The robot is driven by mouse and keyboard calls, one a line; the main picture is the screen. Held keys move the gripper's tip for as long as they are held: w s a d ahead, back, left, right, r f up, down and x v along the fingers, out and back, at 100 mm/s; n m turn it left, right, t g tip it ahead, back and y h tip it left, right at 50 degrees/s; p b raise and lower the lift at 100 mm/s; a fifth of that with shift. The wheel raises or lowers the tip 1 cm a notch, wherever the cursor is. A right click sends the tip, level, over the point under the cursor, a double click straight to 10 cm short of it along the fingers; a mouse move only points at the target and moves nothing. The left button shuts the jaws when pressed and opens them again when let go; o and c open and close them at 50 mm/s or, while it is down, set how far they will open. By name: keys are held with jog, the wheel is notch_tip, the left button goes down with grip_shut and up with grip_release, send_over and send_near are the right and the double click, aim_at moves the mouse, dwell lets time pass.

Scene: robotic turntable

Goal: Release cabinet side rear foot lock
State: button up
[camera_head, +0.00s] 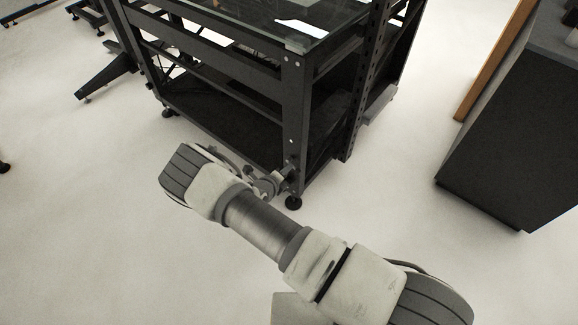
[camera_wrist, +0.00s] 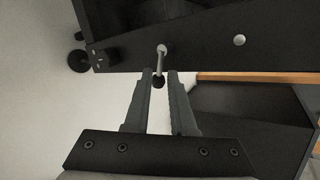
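A small silver lever (camera_wrist: 161,62) with a dark tip sticks out from a black cabinet post (camera_wrist: 205,42) in the wrist view. My gripper (camera_wrist: 160,76) is open, with its two fingertips at the lever. The lever's dark tip lies between the fingers, closer to the left one; I cannot tell whether they touch. A round black foot (camera_wrist: 79,61) shows left of the lever. In the head view, my gripper (camera_head: 284,179) is at the bottom of the black cabinet's (camera_head: 296,110) near corner post, just above a foot (camera_head: 293,203). My wrist hides part of this area, and the lever is too small to make out there.
The cabinet has a glass top (camera_head: 300,22) and open lower shelves. Another foot (camera_head: 168,112) stands at its left corner. A dark box-shaped unit (camera_head: 510,130) stands at the right.

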jog(key=p+v, duration=0.4)
jog(key=v, duration=1)
jog(key=d+r+m+g, duration=0.2)
jog(key=d+r+m, duration=0.3)
jog(key=r+m, duration=0.4)
jog(key=d+r+m+g+h, duration=0.1)
jog(key=d+r+m+g, duration=0.3)
jog(key=r+m, duration=0.6)
jog(key=d+r+m+g, duration=0.1)
jog(key=d+r+m, duration=0.5)
jog(key=r, duration=0.6)
jog(key=s+d+r+m+t+y, duration=0.1)
jog(key=s+d+r+m+y, duration=0.2)
jog(key=s+r+m, duration=0.65)
jog(key=s+d+r+m+t+y, duration=0.1)
jog(key=s+d+r+m+y, duration=0.2)
jog(key=s+r+m, duration=0.6)
notch_tip(320, 180, up, 20)
jog(key=p, duration=2.1)
jog(key=shift+m, duration=0.45)
